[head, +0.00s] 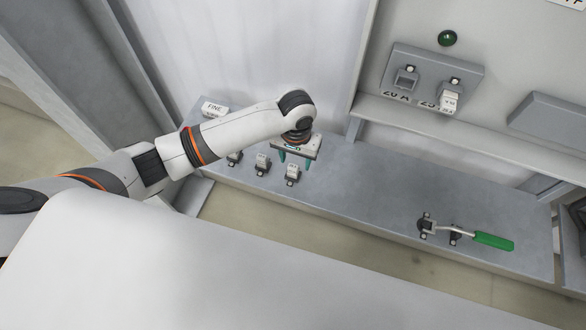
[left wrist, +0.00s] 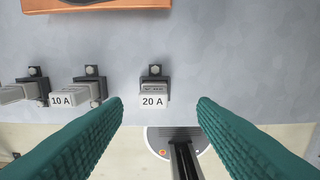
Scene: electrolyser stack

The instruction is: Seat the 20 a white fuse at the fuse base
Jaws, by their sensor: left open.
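The 20 A fuse (left wrist: 153,100), a small pale block with a white label, sits in a dark clip near the shelf's front edge. In the head view it appears to be the rightmost of the small fuses (head: 292,172). My left gripper (head: 295,157) is open above the fuse row. In the left wrist view its green fingers (left wrist: 161,103) lie on either side of the 20 A fuse, apart from it. The fuse base (head: 462,76) is a grey plate on the back panel. Its left socket (head: 405,79), marked 20 A, looks empty; a white fuse (head: 448,101) is in the right one. My right gripper is out of view.
Other fuses, one marked 10 A (left wrist: 70,97), stand to the left. A box marked FINE (head: 215,109) is behind them. A green-handled tool (head: 492,241) lies at the shelf's right end. The middle of the shelf (head: 375,185) is clear. A ledge (head: 430,118) runs below the fuse base.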

